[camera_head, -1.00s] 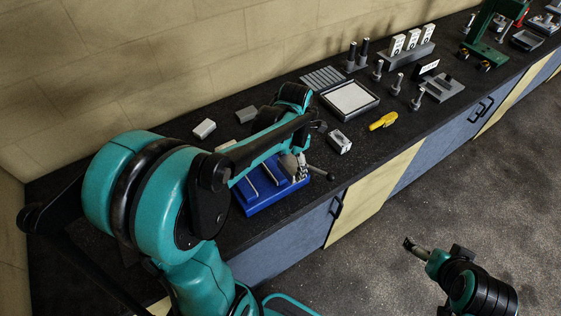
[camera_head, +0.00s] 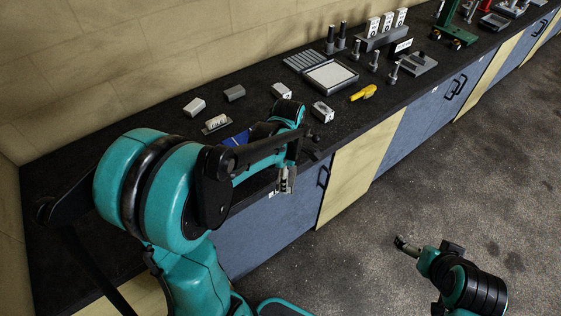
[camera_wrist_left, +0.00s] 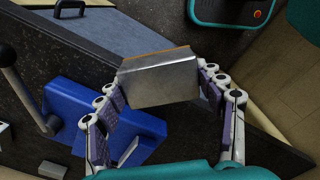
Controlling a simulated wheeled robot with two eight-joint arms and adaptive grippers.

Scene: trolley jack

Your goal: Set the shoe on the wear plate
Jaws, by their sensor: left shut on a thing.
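My left gripper (camera_head: 286,180) hangs by the bench's front edge in the head view, fingers pointing down. In the left wrist view it is shut on a grey metal block (camera_wrist_left: 158,84), apparently the shoe, with a thin orange-brown layer along its far edge. The blue fixture (camera_wrist_left: 68,112) with a lever handle lies beyond the fingers; in the head view only a blue part (camera_head: 238,139) shows behind my arm. I cannot tell which thing is the wear plate. My right gripper (camera_head: 402,243) is over the floor, away from the bench; its jaws are too small to read.
Grey blocks (camera_head: 195,107) and a small tray (camera_head: 217,123) stand at the back left of the dark bench. A white-surfaced tray (camera_head: 331,75), a yellow tool (camera_head: 363,92) and a grey fixture (camera_head: 418,63) stand farther right. A green press-like frame (camera_head: 452,25) is beyond. The floor in front is clear.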

